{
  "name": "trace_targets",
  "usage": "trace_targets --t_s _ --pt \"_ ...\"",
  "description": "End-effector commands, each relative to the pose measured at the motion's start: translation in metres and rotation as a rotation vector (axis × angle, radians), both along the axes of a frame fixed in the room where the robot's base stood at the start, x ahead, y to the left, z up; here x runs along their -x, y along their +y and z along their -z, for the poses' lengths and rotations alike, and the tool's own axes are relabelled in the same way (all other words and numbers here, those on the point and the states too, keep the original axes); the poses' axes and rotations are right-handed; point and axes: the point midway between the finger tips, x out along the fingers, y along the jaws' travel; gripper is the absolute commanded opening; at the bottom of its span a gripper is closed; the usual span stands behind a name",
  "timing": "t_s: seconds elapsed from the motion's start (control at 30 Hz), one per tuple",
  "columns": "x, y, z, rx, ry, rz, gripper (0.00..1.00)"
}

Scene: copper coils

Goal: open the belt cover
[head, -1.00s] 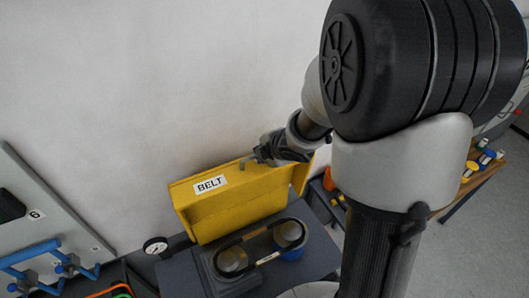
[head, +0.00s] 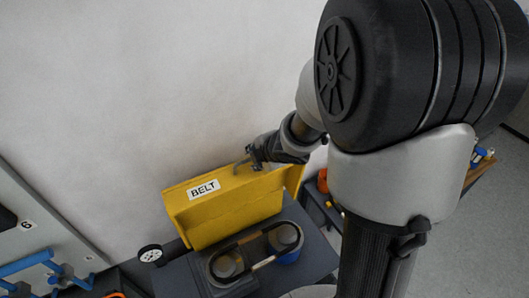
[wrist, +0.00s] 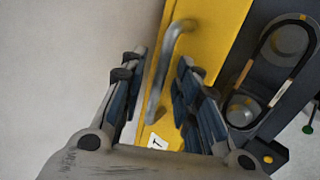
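The yellow belt cover (head: 235,207) with a white BELT label (head: 204,189) stands raised behind the belt unit, near the wall. In the wrist view, the yellow cover (wrist: 215,30) lies beyond the fingers with its grey bar handle (wrist: 165,70). My gripper (wrist: 160,62) is open, with one finger on each side of the handle and visible gaps to both. In the head view, my gripper (head: 254,158) is at the cover's upper edge. The belt and two pulleys (head: 257,252) are exposed in front of the cover.
A pale wall (head: 120,90) is close behind the cover. A table with small items (head: 480,157) is at the right.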

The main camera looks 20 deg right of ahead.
Motion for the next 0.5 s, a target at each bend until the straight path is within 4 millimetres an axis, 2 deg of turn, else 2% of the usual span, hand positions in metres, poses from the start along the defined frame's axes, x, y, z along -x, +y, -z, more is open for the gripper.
trace_targets --t_s 0.5 --pt "0.042 -0.004 -0.053 0.002 -0.007 0.0 0.29"
